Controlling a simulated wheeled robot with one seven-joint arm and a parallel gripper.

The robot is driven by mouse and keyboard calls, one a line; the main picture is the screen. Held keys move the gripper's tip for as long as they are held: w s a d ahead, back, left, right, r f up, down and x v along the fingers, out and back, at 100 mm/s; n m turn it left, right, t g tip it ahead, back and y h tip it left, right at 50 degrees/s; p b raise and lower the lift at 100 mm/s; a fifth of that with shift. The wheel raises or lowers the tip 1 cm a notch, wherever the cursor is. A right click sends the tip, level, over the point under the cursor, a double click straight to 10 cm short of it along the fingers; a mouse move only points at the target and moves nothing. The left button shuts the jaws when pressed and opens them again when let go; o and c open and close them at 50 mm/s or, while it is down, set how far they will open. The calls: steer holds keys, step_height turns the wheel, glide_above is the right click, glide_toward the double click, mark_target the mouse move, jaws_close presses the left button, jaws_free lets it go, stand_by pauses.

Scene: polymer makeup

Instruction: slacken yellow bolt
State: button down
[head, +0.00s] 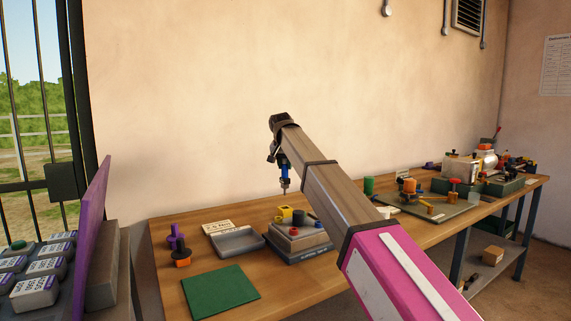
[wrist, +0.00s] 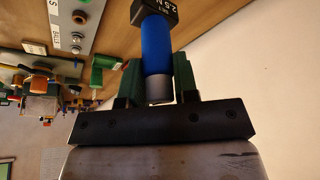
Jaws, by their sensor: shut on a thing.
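My gripper (head: 284,163) is shut on a blue-handled tool (head: 285,174), which hangs upright with its grey tip down above the bench. In the wrist view the green fingers of my gripper (wrist: 158,75) close around the blue handle (wrist: 157,45). A black collar marked with a 2.5 N label (wrist: 155,12) sits at its far end. A yellow piece that looks like the yellow bolt (head: 284,213) stands at the back left of a grey block (head: 298,243). The tool tip is above it and apart from it. The wrist view does not clearly show the yellow piece.
The block also carries red and dark pieces. A grey tray (head: 238,244), a green mat (head: 220,291) and an orange and purple piece (head: 180,252) lie to its left. A cluttered board (head: 428,204) is to the right. A purple panel (head: 94,226) rises at left.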

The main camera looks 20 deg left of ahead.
mark_target(285, 186)
steer(key=shift+f, duration=4.65)
steer(key=c, duration=0.8)
jaws_free()
steer(key=shift+r, duration=0.1)
steer(key=v, duration=1)
steer(key=shift+s+d+r, duration=0.1)
steer(key=shift+s+r, duration=0.15)
